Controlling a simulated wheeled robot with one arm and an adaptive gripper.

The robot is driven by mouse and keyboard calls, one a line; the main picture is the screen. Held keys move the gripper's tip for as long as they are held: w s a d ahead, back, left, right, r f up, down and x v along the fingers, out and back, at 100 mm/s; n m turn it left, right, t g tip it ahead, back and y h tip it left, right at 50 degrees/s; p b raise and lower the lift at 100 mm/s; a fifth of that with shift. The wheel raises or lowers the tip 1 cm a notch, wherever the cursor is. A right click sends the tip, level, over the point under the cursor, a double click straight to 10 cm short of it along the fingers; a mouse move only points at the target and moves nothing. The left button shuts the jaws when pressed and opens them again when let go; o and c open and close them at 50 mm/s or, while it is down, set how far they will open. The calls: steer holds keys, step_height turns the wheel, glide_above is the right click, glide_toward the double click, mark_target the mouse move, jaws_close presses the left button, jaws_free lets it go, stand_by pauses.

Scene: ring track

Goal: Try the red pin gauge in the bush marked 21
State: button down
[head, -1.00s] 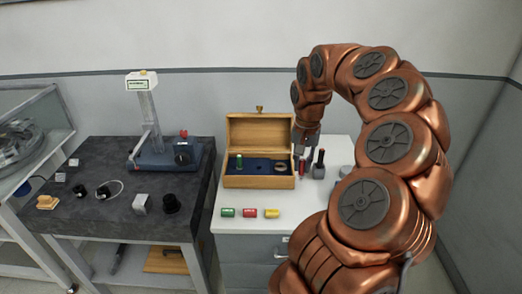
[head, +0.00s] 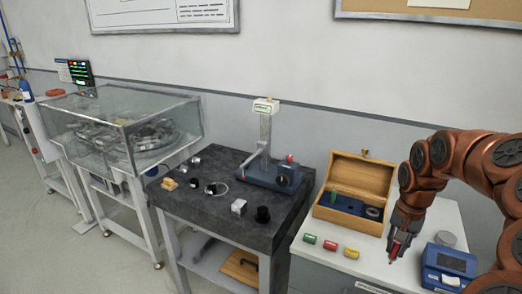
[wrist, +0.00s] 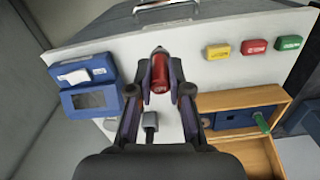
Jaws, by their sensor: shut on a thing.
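My gripper (head: 398,240) is shut on the red pin gauge (head: 396,250) and holds it above the white cabinet top, to the right of the wooden box. In the wrist view the red handle (wrist: 161,75) sits between the two fingers, with a grey metal end beyond it. The bush marked 21 cannot be told apart; no such number is readable. Dark round pieces (head: 262,214) and (head: 211,188), a grey block (head: 238,206) and a yellowish piece (head: 168,184) stand on the dark stone table (head: 200,208).
The open wooden box (head: 345,222) holds a green pin. Green, red and yellow labelled pieces (head: 330,245) lie before it. A blue device (head: 448,265) stands right of my gripper. A gauge stand (head: 268,160) is at the stone table's back. A glass-covered machine (head: 140,130) stands farther left.

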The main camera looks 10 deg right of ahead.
steer(key=w+a+f+n, duration=0.4)
steer(key=w+a+f, duration=0.2)
steer(key=a+f, duration=0.5)
steer(key=w+a+f+n, duration=0.5)
steer(key=a+f, duration=0.7)
steer(key=a, duration=0.5)
steer(key=shift+w+n, duration=0.3)
steer(key=shift+w, duration=0.35)
steer(key=shift+a+f, duration=0.1)
steer(key=shift+f, duration=0.05)
